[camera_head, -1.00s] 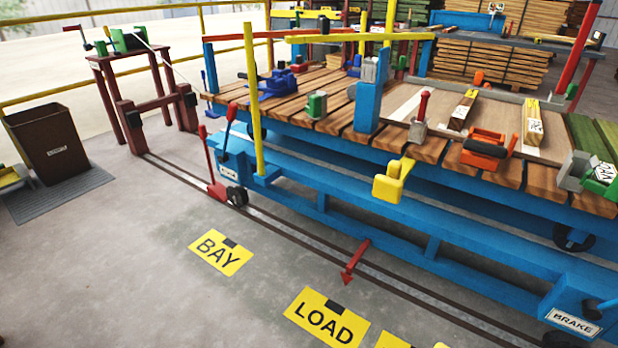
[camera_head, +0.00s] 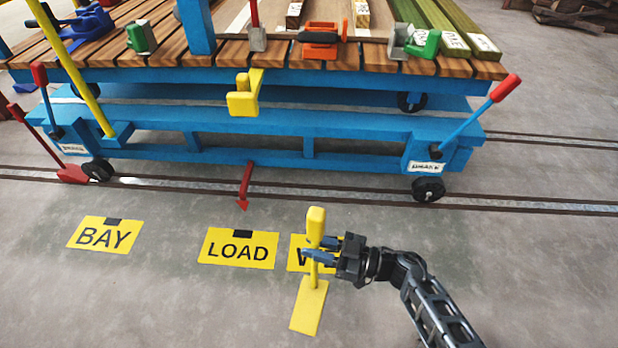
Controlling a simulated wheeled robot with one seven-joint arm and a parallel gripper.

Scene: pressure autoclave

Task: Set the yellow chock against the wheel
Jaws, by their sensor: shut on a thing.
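The yellow chock (camera_head: 309,307) has a flat wedge foot and an upright handle with a thick top. My gripper (camera_head: 322,252) is shut on its handle, in front of the blue trolley (camera_head: 330,122). The chock appears upright; I cannot tell whether its foot touches the floor. A dark wheel (camera_head: 428,189) stands on the rail below the trolley's right end, up and right of my gripper and well apart from the chock. Another wheel (camera_head: 98,170) is at the left end, with a red chock (camera_head: 73,174) beside it.
Yellow floor signs, BAY (camera_head: 104,235) and LOAD (camera_head: 238,248), lie before the rails; a third sign is partly hidden behind my gripper. A red arrow (camera_head: 244,187) and a yellow bracket (camera_head: 243,94) stick out from the trolley. Floor at right is clear.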

